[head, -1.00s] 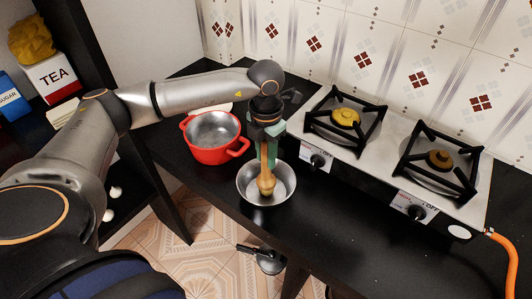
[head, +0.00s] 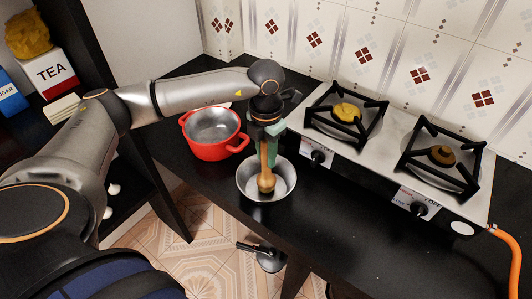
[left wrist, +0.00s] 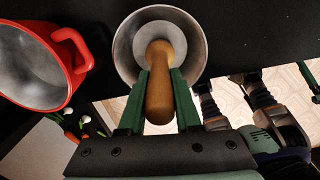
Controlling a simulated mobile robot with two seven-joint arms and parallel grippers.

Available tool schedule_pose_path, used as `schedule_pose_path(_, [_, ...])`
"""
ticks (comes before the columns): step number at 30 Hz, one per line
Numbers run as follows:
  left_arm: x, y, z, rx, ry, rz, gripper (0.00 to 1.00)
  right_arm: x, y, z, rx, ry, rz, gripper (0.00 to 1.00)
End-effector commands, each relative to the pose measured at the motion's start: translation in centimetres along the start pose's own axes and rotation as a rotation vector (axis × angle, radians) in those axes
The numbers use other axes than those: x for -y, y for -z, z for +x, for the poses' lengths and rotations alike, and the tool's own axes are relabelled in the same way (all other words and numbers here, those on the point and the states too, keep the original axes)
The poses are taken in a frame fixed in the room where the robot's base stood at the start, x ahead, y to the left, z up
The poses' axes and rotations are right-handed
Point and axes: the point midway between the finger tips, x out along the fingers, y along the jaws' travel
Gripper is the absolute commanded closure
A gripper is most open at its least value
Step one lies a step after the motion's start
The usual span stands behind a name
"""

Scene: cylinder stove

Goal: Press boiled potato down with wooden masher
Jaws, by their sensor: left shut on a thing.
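My left gripper (head: 266,150) is shut on the handle of the wooden masher (head: 266,181) and holds it upright, head down, inside a steel bowl (head: 286,188) on the black counter. In the left wrist view, the masher (left wrist: 163,80) lies between the green fingers of the left gripper (left wrist: 160,82), over the bowl (left wrist: 196,40). I cannot make out the potato; the masher's head covers part of the bowl's floor.
A red pot (head: 210,149) stands on the counter just left of the bowl. A two-burner stove (head: 381,162) is to the right, with an orange hose (head: 509,258). A tea box (head: 50,76) is on a shelf at left. The counter right of the bowl is clear.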

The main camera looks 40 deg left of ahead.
Motion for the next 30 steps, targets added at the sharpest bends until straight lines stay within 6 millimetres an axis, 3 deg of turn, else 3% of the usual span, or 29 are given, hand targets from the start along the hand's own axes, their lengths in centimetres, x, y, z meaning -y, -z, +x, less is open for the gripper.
schedule_pose_path(30, [0.0,0.0,1.5,-0.001,0.0,0.0,1.0,-0.1,-0.9,0.8,0.0,0.0,0.0,0.16])
